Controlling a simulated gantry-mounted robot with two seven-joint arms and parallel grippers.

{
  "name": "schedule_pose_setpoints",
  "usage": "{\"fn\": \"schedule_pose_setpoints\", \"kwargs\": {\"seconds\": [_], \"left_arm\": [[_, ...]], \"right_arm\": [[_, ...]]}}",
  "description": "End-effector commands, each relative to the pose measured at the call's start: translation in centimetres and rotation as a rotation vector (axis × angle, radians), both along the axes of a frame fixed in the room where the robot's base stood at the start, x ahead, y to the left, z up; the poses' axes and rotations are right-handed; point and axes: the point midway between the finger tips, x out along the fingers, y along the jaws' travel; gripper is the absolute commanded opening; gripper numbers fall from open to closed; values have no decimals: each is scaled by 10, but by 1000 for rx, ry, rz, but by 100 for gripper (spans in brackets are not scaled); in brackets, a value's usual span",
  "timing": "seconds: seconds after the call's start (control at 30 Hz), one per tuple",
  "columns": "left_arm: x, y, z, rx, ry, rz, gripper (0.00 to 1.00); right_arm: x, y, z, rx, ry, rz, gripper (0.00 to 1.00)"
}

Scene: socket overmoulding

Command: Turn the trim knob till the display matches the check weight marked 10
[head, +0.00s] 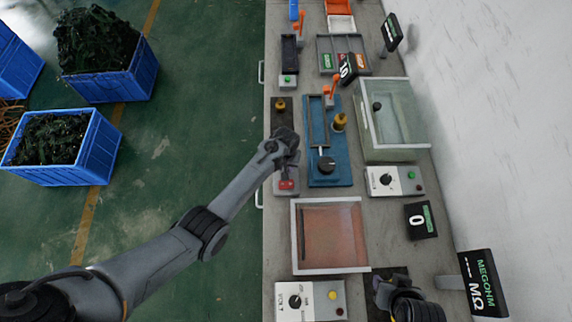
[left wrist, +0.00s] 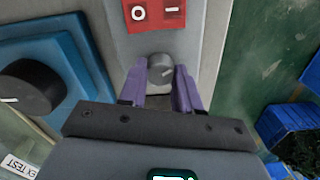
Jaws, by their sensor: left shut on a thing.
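A small grey knob (left wrist: 160,66) with a white pointer line shows in the left wrist view, below a red rocker switch (left wrist: 155,14) marked O and –. My left gripper (left wrist: 161,74) is shut on this knob, with one purple finger on each side. In the head view the left gripper (head: 287,160) covers the knob; the red switch (head: 286,184) shows just below it.
The blue fixture (head: 330,178) with a large black knob (head: 326,165) stands beside the left gripper. A clear-lidded box (head: 393,152), an orange-windowed box (head: 331,270) and a MEGOHM display (head: 482,282) crowd the bench. Blue crates (head: 90,160) stand on the floor at left.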

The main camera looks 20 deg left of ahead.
Motion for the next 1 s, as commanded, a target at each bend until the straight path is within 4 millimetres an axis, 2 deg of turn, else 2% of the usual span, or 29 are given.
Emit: {"fn": "schedule_pose_setpoints", "kwargs": {"seconds": [0.27, 0.3, 0.43, 0.77, 1.0], "left_arm": [[0, 1, -1, 1, 0, 1, 2], [0, 1, -1, 0, 0, 1, 38], [0, 0, -1, 0, 0, 2, 58], [0, 0, 2, 0, 0, 2, 58], [1, 0, 28, -1, -3, 2, 58]], "right_arm": [[0, 1, 0, 2, 0, -1, 43], [0, 1, 0, 2, 0, -1, 43], [0, 0, 0, 2, 0, -1, 43], [0, -1, 0, -5, 0, 4, 43], [0, -2, 8, -8, 0, 5, 43]]}}
